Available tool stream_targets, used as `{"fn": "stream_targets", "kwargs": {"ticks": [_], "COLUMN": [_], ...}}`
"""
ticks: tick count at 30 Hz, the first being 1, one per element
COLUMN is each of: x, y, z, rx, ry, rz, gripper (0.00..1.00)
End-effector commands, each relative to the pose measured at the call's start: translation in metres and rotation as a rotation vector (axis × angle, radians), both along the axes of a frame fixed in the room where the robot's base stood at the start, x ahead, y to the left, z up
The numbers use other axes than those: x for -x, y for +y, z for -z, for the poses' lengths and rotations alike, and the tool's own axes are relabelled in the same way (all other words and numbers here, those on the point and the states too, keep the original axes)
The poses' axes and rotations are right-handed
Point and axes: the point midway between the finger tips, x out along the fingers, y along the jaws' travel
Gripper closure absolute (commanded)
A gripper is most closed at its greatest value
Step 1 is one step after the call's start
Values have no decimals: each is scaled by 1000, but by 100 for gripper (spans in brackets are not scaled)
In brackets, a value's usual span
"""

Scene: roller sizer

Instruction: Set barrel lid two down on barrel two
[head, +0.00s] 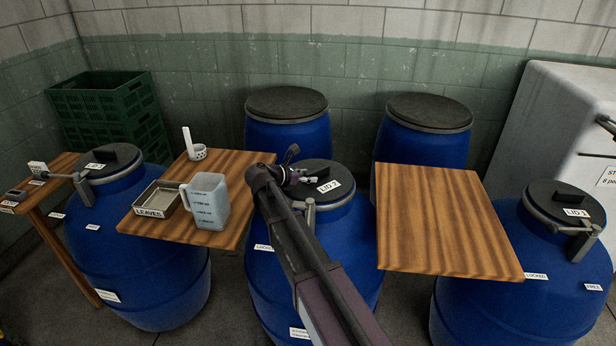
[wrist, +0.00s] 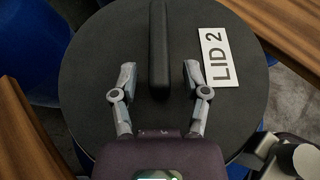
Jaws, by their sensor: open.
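Barrel lid two (head: 322,174) is a round dark lid with a white LID 2 label. It lies flat on top of barrel two (head: 335,245), the blue middle barrel. In the wrist view the lid (wrist: 95,60) fills most of the picture, with a raised black bar handle (wrist: 159,35) across it. My gripper (wrist: 158,75) is open, one finger on each side of the handle's near end, with a gap on both sides. In the head view my gripper (head: 297,178) is over the lid and my arm hides part of the barrel.
A grey clamp lever (head: 310,218) stands at barrel two's front rim. A wooden board at left (head: 225,232) carries a jug (head: 207,203) and a LEAVES tray (head: 158,199). A bare board (head: 440,215) is at right. Barrels with lids 1 (head: 566,203) and 3 (head: 107,165) flank these.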

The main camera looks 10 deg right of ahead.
Motion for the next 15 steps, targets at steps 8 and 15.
{"fn": "stream_targets", "kwargs": {"ticks": [8, 15], "x": [0, 18], "y": [0, 34], "z": [-15, -30], "rx": [0, 0], "ry": [0, 0], "rz": [0, -2], "gripper": [40, 40]}}
